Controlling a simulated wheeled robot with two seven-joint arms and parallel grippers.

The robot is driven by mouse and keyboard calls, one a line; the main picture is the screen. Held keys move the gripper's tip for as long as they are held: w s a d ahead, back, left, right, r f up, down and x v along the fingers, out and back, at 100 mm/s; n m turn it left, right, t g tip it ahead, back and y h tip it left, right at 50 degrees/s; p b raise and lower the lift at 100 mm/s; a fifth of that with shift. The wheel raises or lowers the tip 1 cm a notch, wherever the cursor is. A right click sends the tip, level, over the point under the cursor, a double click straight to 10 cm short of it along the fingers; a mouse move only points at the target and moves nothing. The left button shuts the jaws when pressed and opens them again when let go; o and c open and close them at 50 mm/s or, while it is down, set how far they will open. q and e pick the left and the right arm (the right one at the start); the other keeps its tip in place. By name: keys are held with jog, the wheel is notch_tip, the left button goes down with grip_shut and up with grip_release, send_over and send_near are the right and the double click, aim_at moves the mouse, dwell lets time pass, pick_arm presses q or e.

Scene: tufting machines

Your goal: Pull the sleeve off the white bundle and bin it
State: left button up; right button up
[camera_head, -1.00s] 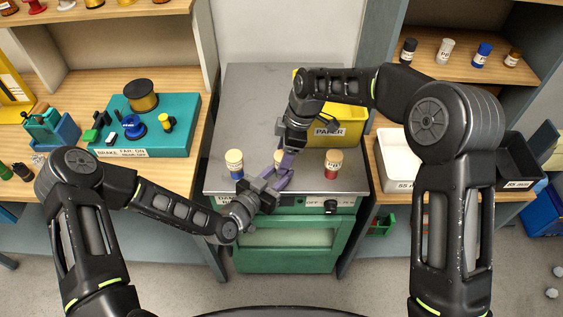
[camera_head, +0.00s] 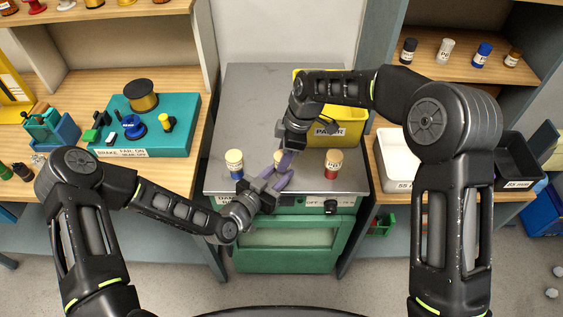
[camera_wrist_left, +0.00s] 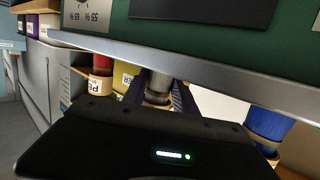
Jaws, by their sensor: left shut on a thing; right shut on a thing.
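In the head view only the tan sleeve (camera_head: 278,157) shows clearly, and the grippers cover most of the bundle. My left gripper (camera_head: 281,179) is shut on the bundle low down, from the front left. My right gripper (camera_head: 287,160) reaches down from behind and is shut at the tan sleeve; its exact contact is hard to see. The yellow bin labelled PAPER (camera_head: 349,133) stands behind and to the right.
A blue bundle (camera_head: 236,164) and a red bundle (camera_head: 333,164) with tan tops stand on either side on the grey metal top (camera_head: 250,105). A white tray (camera_head: 392,150) and a black bin (camera_head: 520,160) are at right. A teal board (camera_head: 180,130) lies at left.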

jog(key=shift+r, duration=0.1)
dwell(0.4)
jog(key=shift+a+v, duration=0.25)
jog(key=shift+v, duration=0.75)
jog(key=shift+a+v, duration=0.25)
jog(key=shift+v, duration=0.8)
jog(key=shift+a+v, duration=0.25)
jog(key=shift+v, duration=0.75)
jog(key=shift+r, duration=0.2)
pick_arm(q)
jog(key=o, duration=1.1)
jog(key=shift+s, duration=0.1)
jog(key=v, duration=0.7)
jog(key=shift+s+a, duration=0.3)
